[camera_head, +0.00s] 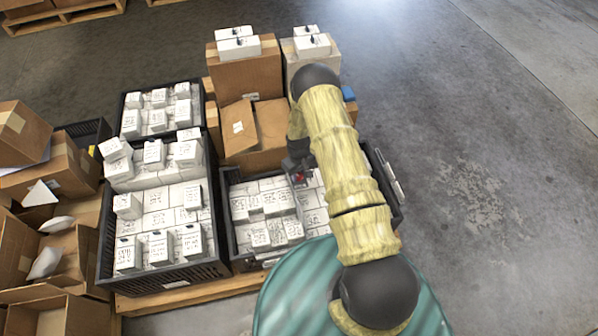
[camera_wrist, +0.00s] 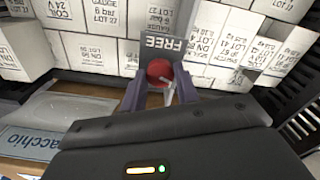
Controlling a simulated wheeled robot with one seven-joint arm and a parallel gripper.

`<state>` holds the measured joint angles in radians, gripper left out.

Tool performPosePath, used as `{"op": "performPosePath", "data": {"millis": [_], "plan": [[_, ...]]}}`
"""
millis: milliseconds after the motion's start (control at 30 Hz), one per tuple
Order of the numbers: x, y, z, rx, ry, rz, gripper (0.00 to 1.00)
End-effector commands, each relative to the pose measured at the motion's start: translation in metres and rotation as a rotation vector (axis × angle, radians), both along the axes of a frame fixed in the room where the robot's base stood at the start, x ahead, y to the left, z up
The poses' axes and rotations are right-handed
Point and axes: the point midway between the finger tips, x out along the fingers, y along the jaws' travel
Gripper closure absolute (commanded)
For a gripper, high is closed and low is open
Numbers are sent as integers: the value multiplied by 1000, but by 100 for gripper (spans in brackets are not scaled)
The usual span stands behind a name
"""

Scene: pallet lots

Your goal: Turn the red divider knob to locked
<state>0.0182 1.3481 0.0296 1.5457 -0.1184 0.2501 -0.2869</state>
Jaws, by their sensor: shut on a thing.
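The red divider knob (camera_wrist: 160,71) sits between the two fingers of my gripper (camera_wrist: 161,92) in the wrist view. The fingers are shut on it. A grey plate marked "FREE" (camera_wrist: 164,44) stands just behind the knob. The arm covers the right part of that crate. A light pointer shows beside the knob in the wrist view; which mark it points to is hard to tell.
The black crate (camera_head: 226,215) holds several white lettered boxes. Another black crate (camera_head: 165,277) stands to the left. Brown cartons (camera_head: 245,75) stand behind, and more lie at far left. A teal round surface (camera_head: 290,300) is in front. Grey floor at right is clear.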

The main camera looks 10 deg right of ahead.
Motion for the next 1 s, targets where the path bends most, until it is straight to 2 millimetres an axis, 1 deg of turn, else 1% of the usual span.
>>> {"op": "performPosePath", "data": {"millis": [600,800,1000], "plan": [[1,1,1,2,-3,-568,92],[1,1,1,2,-3,-698,92],[1,1,1,1,-3,-770,92]]}}
